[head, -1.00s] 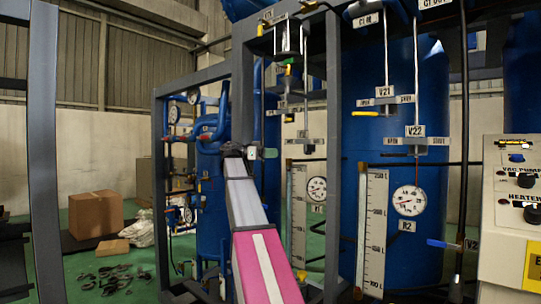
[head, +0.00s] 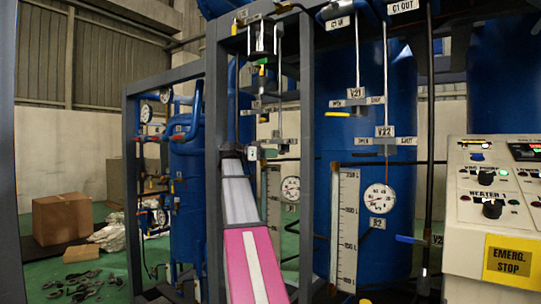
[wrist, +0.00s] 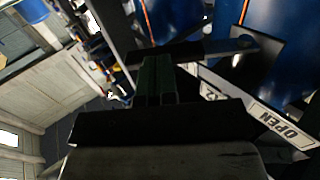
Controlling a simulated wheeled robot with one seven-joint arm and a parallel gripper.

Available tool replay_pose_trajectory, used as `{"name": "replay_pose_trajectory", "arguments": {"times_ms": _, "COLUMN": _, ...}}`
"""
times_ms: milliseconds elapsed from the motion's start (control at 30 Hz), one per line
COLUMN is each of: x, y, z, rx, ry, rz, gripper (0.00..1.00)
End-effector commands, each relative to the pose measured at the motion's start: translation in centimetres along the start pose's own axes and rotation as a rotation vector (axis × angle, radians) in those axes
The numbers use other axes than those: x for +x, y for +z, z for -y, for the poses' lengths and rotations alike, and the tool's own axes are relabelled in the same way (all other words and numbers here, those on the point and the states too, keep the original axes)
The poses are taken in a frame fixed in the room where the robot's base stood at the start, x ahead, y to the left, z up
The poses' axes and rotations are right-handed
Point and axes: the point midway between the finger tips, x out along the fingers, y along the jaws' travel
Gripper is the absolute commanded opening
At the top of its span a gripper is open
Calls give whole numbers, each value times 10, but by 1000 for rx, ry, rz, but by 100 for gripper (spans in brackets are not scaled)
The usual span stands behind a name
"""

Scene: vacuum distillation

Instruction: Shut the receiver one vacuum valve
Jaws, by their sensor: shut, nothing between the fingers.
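The receiver one vacuum valve is on a thin stem with a white label plate (head: 280,141) in front of the left receiver, behind the frame post in the head view. My gripper (head: 243,152) is at the end of my arm, just left of and slightly below that plate. In the wrist view my gripper (wrist: 155,75) is shut and empty, its fingers close to a dark bar (wrist: 205,49) that looks like the valve handle. The plate with OPEN (wrist: 280,125) shows to the right. Whether the fingers touch the bar, I cannot tell.
The grey frame post (head: 217,110) stands right beside my arm. The R1 gauge (head: 290,188) is below the valve. Valves V21 (head: 356,92) and V22 (head: 385,131) are on the right receiver. A control panel (head: 495,200) stands at right. A cardboard box (head: 62,218) lies at far left.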

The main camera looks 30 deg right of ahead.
Motion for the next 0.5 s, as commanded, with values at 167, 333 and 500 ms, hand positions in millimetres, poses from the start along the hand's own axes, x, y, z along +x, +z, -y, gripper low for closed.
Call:
{"name": "replay_pose_trajectory", "arguments": {"times_ms": 167, "x": 6, "y": 1, "z": -3, "rx": 0, "ry": -26, "rz": 0, "gripper": 0}}
{"name": "replay_pose_trajectory", "arguments": {"times_ms": 333, "x": 19, "y": 1, "z": -6, "rx": 1, "ry": -111, "rz": 1, "gripper": 0}}
{"name": "replay_pose_trajectory", "arguments": {"times_ms": 500, "x": 23, "y": 0, "z": -4, "rx": 1, "ry": -146, "rz": 0, "gripper": 0}}
